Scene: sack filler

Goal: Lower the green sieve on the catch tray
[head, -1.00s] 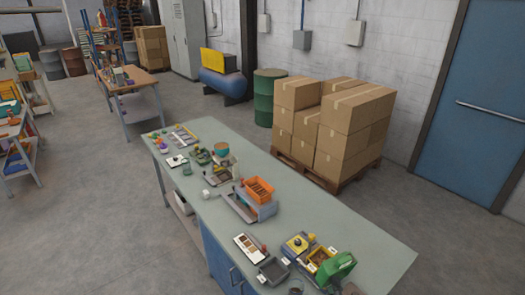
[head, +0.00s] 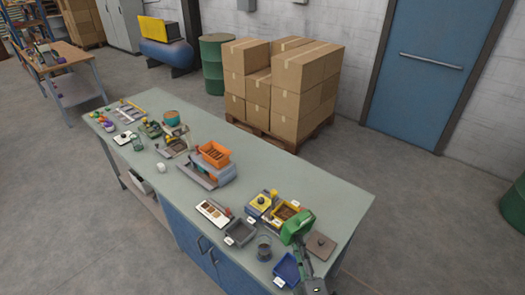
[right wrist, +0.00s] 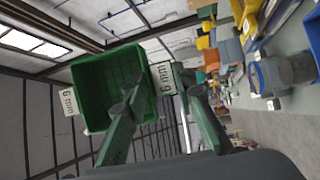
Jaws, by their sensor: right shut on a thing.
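The green sieve (head: 297,227) is held above the bench near its right end, just in front of a yellow tray (head: 286,212) with brown contents. It looks tilted. My right gripper (head: 303,244) is shut on its near wall. In the right wrist view the sieve (right wrist: 106,88) shows its mesh and "6 mm" labels, with my right gripper's fingers (right wrist: 158,90) at one labelled wall. A grey open tray (head: 240,232) sits to the left; I cannot tell which tray is the catch tray. My left gripper is not in view.
An orange crate (head: 214,154) on a grey machine stands farther left.

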